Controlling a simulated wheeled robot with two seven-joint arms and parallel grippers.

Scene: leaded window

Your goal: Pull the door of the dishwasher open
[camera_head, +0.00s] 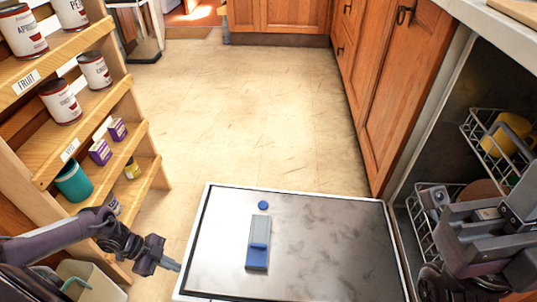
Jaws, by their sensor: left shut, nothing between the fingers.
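The dishwasher door (335,245) is folded down and lies about level, with its metal inner face up and a pale rim around it. A blue and grey dispenser (258,243) and a small blue round cap (263,205) are on that face. My left gripper (176,266) is shut and empty, just left of the door's left edge. My right arm is at the lower right, in front of the dishwasher's opening. Its dark parts overlap there, and I cannot make out its fingertips.
Wire racks (490,140) with a yellow mug (507,134) show inside the dishwasher. A wooden shelf (95,98) with cans and boxes stands close on the left. Wooden cabinets (400,85) line the right. The floor (245,110) beyond the door is clear.

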